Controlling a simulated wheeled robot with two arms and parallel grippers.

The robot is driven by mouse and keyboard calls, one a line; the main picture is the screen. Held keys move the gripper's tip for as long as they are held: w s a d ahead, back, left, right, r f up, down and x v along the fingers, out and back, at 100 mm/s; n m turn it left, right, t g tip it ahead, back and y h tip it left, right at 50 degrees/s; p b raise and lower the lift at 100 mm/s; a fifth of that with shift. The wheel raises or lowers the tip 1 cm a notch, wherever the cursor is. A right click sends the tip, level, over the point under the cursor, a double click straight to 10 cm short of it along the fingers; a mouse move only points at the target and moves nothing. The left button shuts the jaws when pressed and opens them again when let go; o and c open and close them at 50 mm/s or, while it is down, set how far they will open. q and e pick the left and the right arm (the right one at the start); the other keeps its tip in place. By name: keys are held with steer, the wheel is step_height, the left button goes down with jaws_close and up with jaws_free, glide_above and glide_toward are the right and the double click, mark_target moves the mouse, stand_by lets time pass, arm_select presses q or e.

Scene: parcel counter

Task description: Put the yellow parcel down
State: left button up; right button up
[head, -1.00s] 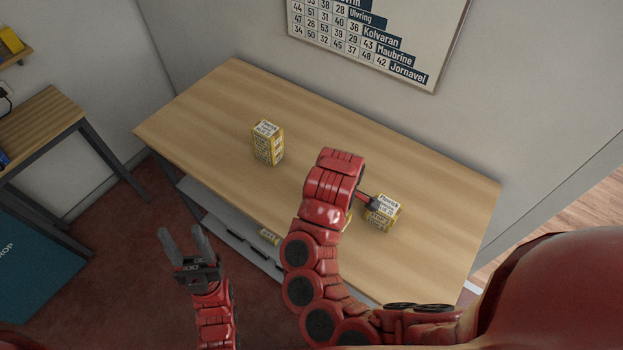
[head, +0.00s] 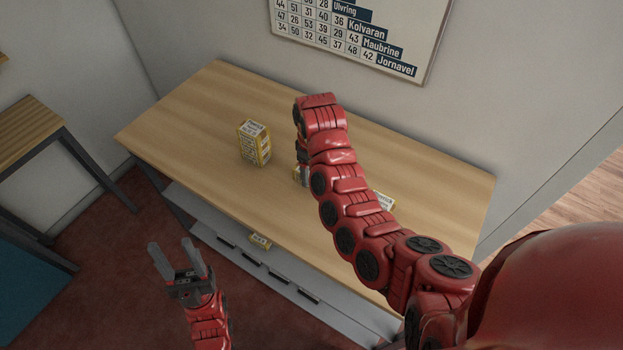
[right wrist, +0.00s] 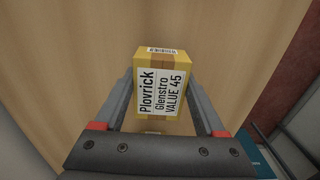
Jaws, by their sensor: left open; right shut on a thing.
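In the right wrist view a yellow parcel (right wrist: 166,85) with a white label reading "Plovrick Glenstro VALUE 45" sits between the fingers of my right gripper (right wrist: 160,80), which is shut on it. Wood surface shows behind it. In the head view my right arm hides most of that gripper. A yellow edge (head: 298,175) beside the arm there looks like the held parcel; whether it touches the table (head: 205,105) is hidden. My left gripper (head: 178,262) is open and empty, low in front of the table.
An upright yellow parcel (head: 254,143) stands on the table, left of my right arm. Another parcel (head: 384,201) is partly hidden right of the arm. A small parcel (head: 260,240) lies on the lower shelf (head: 215,228). The table's left part is clear.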

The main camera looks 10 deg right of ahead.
steer(key=shift+f+p, duration=0.25)
steer(key=shift+p, duration=0.1)
steer(key=shift+f+p, duration=0.65)
steer(key=shift+f, duration=0.7)
steer(key=shift+f, duration=0.15)
steer(key=o, duration=1.5)
